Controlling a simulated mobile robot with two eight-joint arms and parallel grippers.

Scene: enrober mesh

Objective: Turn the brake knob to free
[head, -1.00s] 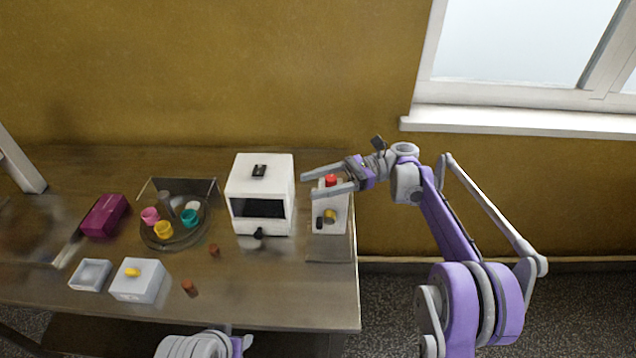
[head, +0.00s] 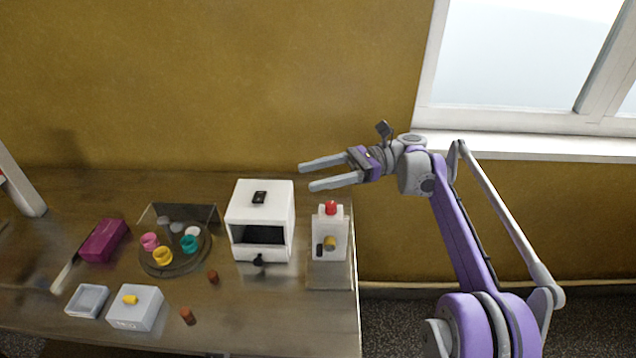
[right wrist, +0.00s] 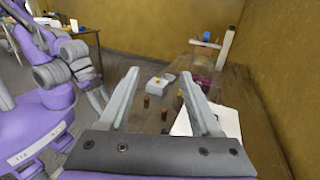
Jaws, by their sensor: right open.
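A yellow knob (head: 329,243) sits on the front of a white upright unit (head: 331,225) at the table's right end, with a red button (head: 330,207) on top and a black part beside the knob. Another yellow knob (head: 130,299) sits on top of a pale block (head: 136,310) at the front left. I cannot tell by labels which is the brake knob. My right gripper (head: 306,177) is open and empty, above and behind the white unit, apart from it. In the right wrist view, its spread fingers (right wrist: 159,73) have nothing between them.
A white box (head: 260,205) with a dark opening stands left of the unit. A round tray (head: 152,262) with coloured cups, a magenta box (head: 104,240), a shallow pale tray (head: 87,300) and brown pieces (head: 188,315) lie further left. The table's right edge is close to the unit.

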